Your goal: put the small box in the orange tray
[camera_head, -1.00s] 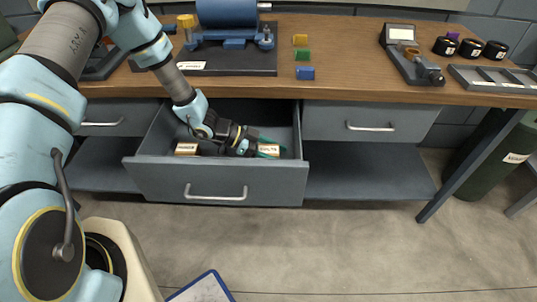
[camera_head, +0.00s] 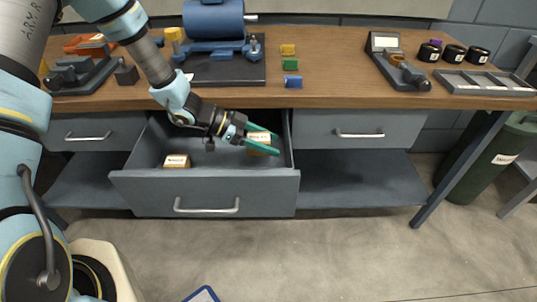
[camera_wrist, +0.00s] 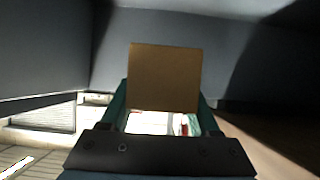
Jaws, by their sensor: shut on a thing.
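A small cardboard box with a white label (camera_head: 258,144) is between the green fingers of my gripper (camera_head: 262,143), over the right part of the open drawer (camera_head: 235,188). In the wrist view my gripper (camera_wrist: 163,125) is shut on the box (camera_wrist: 165,77), whose plain brown face fills the space between the fingers. The box appears lifted clear of the drawer floor. A second labelled box (camera_head: 177,161) sits in the drawer's left part. An orange tray (camera_head: 84,43) shows at the back left of the bench, partly hidden behind a dark tool and my arm.
The wooden bench top (camera_head: 340,92) overhangs the drawer close above my gripper. On it stand a blue motor (camera_head: 214,20), small coloured blocks (camera_head: 291,81), a gauge device (camera_head: 398,62), black cups (camera_head: 453,53) and a grey sectioned tray (camera_head: 485,83). The bench's front middle is clear.

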